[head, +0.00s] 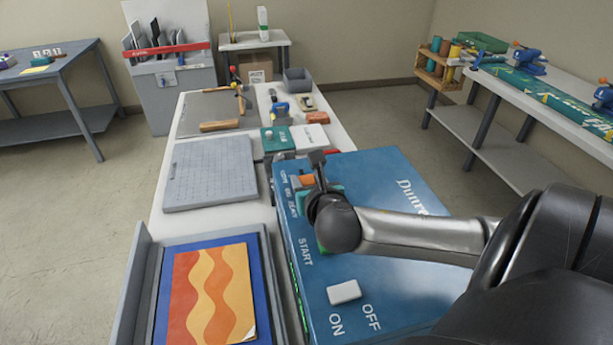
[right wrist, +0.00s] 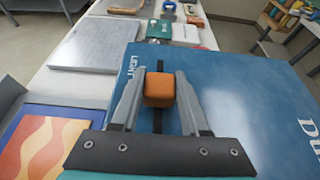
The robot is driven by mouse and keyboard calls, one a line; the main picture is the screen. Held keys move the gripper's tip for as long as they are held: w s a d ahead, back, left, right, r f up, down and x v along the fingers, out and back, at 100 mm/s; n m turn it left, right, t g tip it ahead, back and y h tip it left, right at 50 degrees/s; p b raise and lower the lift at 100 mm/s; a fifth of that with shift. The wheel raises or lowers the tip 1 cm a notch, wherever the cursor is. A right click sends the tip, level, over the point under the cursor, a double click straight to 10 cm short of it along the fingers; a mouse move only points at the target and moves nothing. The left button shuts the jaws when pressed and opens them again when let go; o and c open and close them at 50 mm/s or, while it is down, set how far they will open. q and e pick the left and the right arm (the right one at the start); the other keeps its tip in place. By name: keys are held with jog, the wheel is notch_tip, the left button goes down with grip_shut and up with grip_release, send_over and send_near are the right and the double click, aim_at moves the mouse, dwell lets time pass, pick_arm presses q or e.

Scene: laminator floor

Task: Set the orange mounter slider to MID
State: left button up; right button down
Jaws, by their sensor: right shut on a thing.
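The orange mounter slider (head: 306,181) is a small block knob on the left side of the blue machine's top (head: 382,205). In the right wrist view the slider (right wrist: 159,90) stands in a dark slot that runs away from me. My right gripper (head: 313,178) is shut on it, with one grey finger at each side in the wrist view (right wrist: 160,92). White position labels lie along the left of the slot; they are small and partly hidden, so I cannot tell which one the slider is beside. My left gripper is not in view.
A white switch (head: 344,292) sits near the ON and OFF marks on the machine. A grey tray (head: 141,290) with an orange-and-yellow wavy print (head: 212,295) is at front left. A grey board (head: 209,172) and several tools lie on the white table behind.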

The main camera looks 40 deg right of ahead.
jog(key=shift+c, duration=2)
grip_release()
jog(key=p+v, duration=0.1)
jog(key=v, duration=0.7)
jog(key=p+v, duration=0.5)
jog(key=shift+r, duration=0.15)
jog(key=shift+p+v, duration=0.65)
jog(key=shift+v, duration=0.25)
jog(key=shift+s+a, duration=0.15)
jog(key=shift+s, duration=0.05)
